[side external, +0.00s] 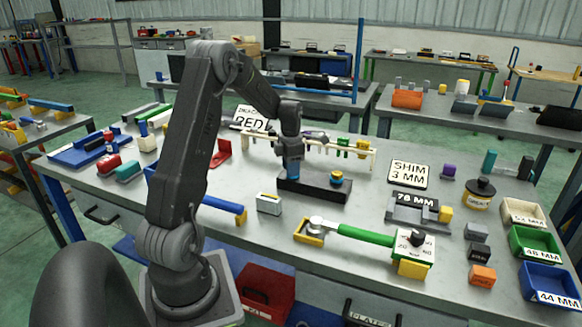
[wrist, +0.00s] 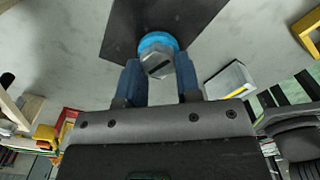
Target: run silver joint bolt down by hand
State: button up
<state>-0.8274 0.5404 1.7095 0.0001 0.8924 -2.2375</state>
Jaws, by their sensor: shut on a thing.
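The silver joint bolt (wrist: 156,63) shows its hex head between the two blue fingers of my gripper (wrist: 158,70) in the wrist view. A blue ring (wrist: 157,40) lies around it, against a dark plate (wrist: 122,25). In the side view my gripper (side external: 292,172) points straight down over the left part of the dark plate (side external: 312,194). It is shut on the bolt, which the fingers hide from that side. How deep the bolt sits cannot be seen.
A cream rack (side external: 350,150) with hanging pieces is behind. A green-handled tool (side external: 362,235) and a small white block (side external: 269,204) are in front.

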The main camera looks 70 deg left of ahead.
jog(key=m, duration=0.6)
jog(key=shift+w+a+r+m, duration=0.15)
jog(key=shift+a+m, duration=0.05)
jog(key=shift+m, duration=0.1)
jog(key=m, duration=0.5)
jog(key=shift+w+a, duration=0.1)
jog(key=shift+w, duration=0.05)
jog(key=m, duration=0.5)
jog(key=shift+w+m, duration=0.15)
jog(key=shift+m, duration=0.25)
jog(key=m, duration=0.5)
jog(key=shift+w, duration=0.2)
jog(key=m, duration=0.6)
jog(key=shift+w+r, duration=0.1)
jog(key=shift+w, duration=0.05)
jog(key=m, duration=0.5)
jog(key=shift+d, duration=0.25)
jog(key=m, duration=0.5)
jog(key=shift+d+m, duration=0.15)
jog(key=shift+m, duration=0.25)
jog(key=m, duration=0.4)
jog(key=shift+d+m, duration=0.15)
jog(key=shift+m, duration=0.15)
